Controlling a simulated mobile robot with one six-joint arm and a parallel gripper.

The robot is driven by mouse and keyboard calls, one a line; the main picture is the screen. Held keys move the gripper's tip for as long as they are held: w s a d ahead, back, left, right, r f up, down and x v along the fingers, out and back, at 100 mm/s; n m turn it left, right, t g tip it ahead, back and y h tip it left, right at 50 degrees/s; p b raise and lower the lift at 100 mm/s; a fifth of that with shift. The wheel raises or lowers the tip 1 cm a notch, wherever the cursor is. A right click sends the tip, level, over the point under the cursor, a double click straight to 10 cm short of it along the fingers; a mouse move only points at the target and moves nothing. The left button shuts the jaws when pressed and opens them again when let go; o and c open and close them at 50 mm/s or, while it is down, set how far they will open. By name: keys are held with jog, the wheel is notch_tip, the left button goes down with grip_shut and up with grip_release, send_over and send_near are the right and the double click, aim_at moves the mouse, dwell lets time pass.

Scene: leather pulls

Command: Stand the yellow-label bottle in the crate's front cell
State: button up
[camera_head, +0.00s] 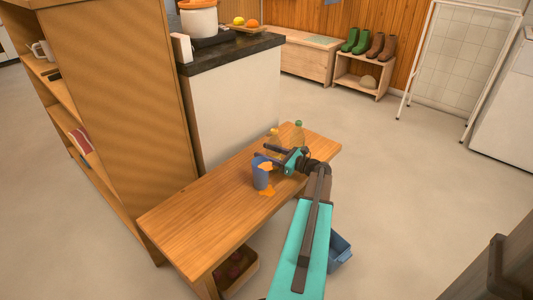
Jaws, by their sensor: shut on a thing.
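My gripper (273,156) is over the far half of the wooden bench, its dark fingers pointing left. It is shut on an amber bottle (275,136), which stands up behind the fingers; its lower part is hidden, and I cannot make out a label. A second bottle, greenish with a green top (298,131), stands just right of it. A blue crate (342,248) is low down at the bench's right side, mostly hidden by my arm, so its cells do not show.
A blue cup (261,178) stands close to my fingers, with an orange patch (268,191) beside it. The near part of the bench (195,218) is clear. A box (240,270) is under the bench. A counter (235,110) stands behind; open floor lies right.

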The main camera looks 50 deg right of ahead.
aim_at(280, 157)
jog(key=o, duration=1.3)
jog(key=shift+f, duration=0.1)
jog(key=shift+s, duration=0.25)
jog(key=s, duration=0.3)
jog(key=s+d+p, duration=0.1)
jog(key=s, duration=0.3)
jog(key=s+p, duration=0.1)
jog(key=s, duration=0.3)
jog(key=shift+s+d, duration=0.25)
